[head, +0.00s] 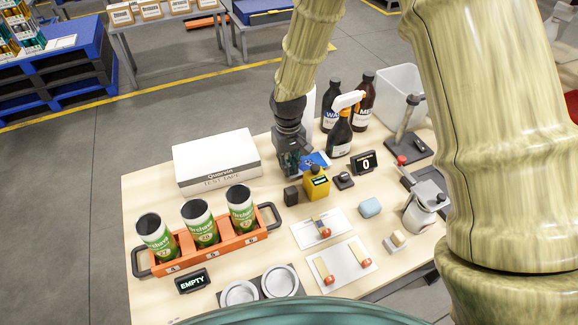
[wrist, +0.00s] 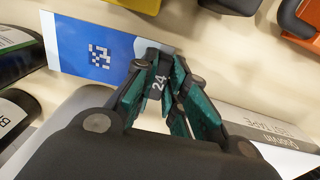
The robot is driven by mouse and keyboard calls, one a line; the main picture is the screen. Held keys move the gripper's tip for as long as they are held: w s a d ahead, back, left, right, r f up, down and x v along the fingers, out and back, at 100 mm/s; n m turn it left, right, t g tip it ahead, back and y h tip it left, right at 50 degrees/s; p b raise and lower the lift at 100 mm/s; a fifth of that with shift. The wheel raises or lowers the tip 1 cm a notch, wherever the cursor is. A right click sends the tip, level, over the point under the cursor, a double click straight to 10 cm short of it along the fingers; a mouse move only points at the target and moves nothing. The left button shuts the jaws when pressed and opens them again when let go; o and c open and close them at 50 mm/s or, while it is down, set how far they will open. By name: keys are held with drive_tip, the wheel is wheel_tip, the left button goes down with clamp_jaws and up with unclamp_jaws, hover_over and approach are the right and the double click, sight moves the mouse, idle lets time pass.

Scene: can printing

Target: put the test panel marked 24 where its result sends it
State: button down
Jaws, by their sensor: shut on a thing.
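The test panel is a flat blue and white piece with a square white code on its blue face. It shows in the wrist view (wrist: 85,52) and, partly hidden, in the head view (head: 318,160). My gripper (wrist: 162,85) is shut on the panel's edge, by a dark part marked 24. In the head view my gripper (head: 290,165) points down over the back middle of the table, behind a yellow device (head: 316,184) with a small display. I cannot tell whether the panel touches the table.
An orange rack (head: 222,246) holds three cans, near an EMPTY sign (head: 192,281) and two round dishes (head: 280,281). A white TEST TAPE box (head: 217,162) lies left of my gripper. A spray bottle (head: 340,134), dark bottles (head: 363,105) and a 0 display (head: 366,162) stand to the right.

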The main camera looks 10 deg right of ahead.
drive_tip(key=shift+f, duration=0.95)
drive_tip(key=c, duration=1.5)
unclamp_jaws()
drive_tip(key=shift+f, duration=0.1)
drive_tip(key=shift+o, duration=0.2)
